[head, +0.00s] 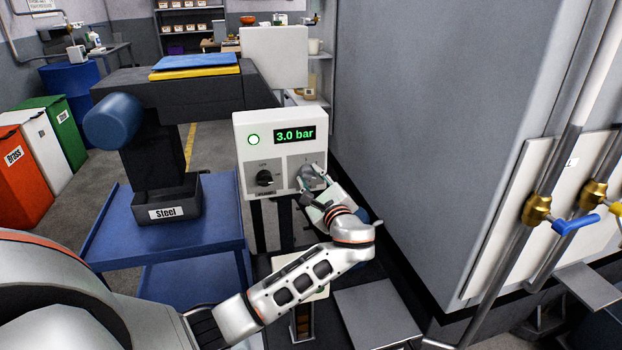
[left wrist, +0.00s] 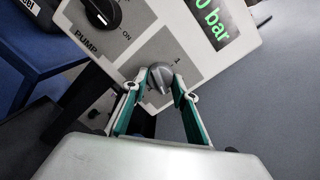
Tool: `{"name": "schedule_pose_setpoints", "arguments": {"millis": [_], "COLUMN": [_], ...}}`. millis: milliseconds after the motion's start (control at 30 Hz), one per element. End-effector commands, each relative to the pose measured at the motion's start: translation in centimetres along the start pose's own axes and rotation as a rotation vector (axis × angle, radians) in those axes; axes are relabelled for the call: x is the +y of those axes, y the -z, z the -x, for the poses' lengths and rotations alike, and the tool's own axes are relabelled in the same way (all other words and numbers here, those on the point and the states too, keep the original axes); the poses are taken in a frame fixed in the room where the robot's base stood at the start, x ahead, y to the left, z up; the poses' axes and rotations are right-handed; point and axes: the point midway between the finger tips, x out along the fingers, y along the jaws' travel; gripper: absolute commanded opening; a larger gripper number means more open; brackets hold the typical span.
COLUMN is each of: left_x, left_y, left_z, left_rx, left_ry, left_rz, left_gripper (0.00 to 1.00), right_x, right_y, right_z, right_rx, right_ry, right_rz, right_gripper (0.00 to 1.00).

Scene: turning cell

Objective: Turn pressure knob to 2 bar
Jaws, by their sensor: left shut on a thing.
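A white control panel (head: 246,131) carries a display (head: 294,135) that reads 3.0 bar, with a lit green lamp (head: 253,140) to its left. A black pump knob (head: 265,178) is at the panel's lower left; it also shows in the left wrist view (left wrist: 102,14). The grey pressure knob (left wrist: 160,77) is at the lower right of the panel, between the fingertips of my left gripper (left wrist: 162,84). The gripper is shut on this knob. In the head view my left gripper (head: 311,181) partly hides the knob. My right gripper is not in view.
A blue cart (head: 125,226) with a dark box labelled Steel (head: 169,212) stands left of the panel. A large grey cabinet (head: 430,90) rises close on the right. Pipes with a blue-handled valve (head: 575,224) are at the far right.

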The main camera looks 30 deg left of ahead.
Motion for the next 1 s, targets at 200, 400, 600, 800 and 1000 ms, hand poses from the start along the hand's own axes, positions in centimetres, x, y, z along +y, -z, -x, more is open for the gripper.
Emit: {"name": "schedule_pose_setpoints", "arguments": {"millis": [200,400,600,800,1000], "left_x": [-0.09,-0.13,-0.12,-0.07,-0.09], "left_y": [-0.04,-0.06,-0.01,0.01,-0.07], "left_z": [0.07,0.09,0.11,0.08,0.07], "left_rx": [0.01,0.02,0.033,0.043,0.051], "left_ry": [-0.007,-0.016,-0.025,-0.034,-0.039], "left_rz": [0.108,0.274,0.464,0.638,0.778], "left_gripper": [0.06,0.06,0.06,0.06,0.06], "right_x": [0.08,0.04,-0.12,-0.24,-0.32], "right_y": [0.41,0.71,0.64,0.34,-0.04], "right_z": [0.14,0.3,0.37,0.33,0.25], "right_rx": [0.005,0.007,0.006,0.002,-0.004], "right_ry": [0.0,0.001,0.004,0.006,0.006], "right_rz": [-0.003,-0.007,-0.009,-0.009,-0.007], "right_gripper": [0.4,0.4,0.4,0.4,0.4]}}
